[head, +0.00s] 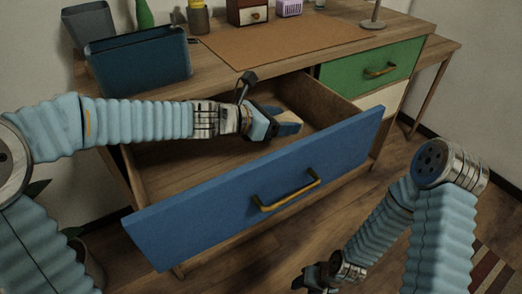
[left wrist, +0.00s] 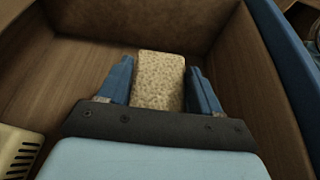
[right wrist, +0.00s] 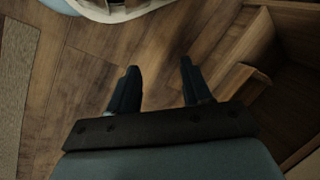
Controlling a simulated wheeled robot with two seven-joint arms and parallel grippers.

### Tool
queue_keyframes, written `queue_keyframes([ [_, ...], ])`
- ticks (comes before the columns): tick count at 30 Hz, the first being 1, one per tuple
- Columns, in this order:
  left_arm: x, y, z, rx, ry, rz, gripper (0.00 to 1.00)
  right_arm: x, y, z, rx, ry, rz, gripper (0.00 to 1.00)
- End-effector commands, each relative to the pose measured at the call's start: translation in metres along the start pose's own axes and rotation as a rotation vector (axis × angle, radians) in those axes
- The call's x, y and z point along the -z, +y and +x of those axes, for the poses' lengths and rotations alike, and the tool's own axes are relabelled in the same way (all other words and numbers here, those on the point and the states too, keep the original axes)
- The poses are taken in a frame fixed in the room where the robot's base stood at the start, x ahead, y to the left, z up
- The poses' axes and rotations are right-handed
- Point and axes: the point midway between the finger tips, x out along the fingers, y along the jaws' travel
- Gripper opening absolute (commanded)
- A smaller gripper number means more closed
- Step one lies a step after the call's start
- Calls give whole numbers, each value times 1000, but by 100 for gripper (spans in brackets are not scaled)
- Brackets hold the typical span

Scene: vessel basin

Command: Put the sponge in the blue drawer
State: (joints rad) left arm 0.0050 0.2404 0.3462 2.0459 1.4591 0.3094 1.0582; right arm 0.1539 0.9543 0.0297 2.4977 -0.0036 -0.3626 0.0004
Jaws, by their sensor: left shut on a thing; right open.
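The blue drawer (head: 255,190) is pulled open, its blue front with a yellow handle facing the room. My left gripper (head: 276,122) is inside the drawer's opening. In the left wrist view, my left gripper (left wrist: 160,88) is shut on the tan, speckled sponge (left wrist: 158,80), with a finger on each side. The drawer's wooden walls (left wrist: 60,60) surround it. I cannot tell whether the sponge touches the drawer floor. In the head view the sponge (head: 289,122) shows partly past the fingers. My right gripper (right wrist: 160,88) is open and empty above the wooden floor; in the head view it is low, near the bottom edge.
A green drawer (head: 372,70) is shut beside the blue one. The desk top holds a dark blue bin (head: 138,62), a brown mat (head: 275,42), a small drawer box (head: 248,12) and a lamp base (head: 372,24). A pale slotted object (left wrist: 18,148) shows at lower left in the left wrist view.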

Motion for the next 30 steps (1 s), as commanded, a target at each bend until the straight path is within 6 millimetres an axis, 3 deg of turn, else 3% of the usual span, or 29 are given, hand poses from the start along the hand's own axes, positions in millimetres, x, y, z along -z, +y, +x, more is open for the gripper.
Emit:
queue_keyframes([
  [1,17,0,7,0,1,-3,36,0,6,14,-1,0,1,49],
  [12,61,0,25,0,0,-3,36,4,24,38,-13,13,13,49],
  [24,65,0,27,0,0,0,36,5,26,40,-15,17,15,49],
  [25,63,0,26,0,0,0,69,6,25,38,-15,17,15,49],
  [29,63,0,26,0,0,0,89,5,25,38,-15,17,15,49],
  [30,63,0,26,0,0,0,90,5,25,38,-15,17,15,49],
])
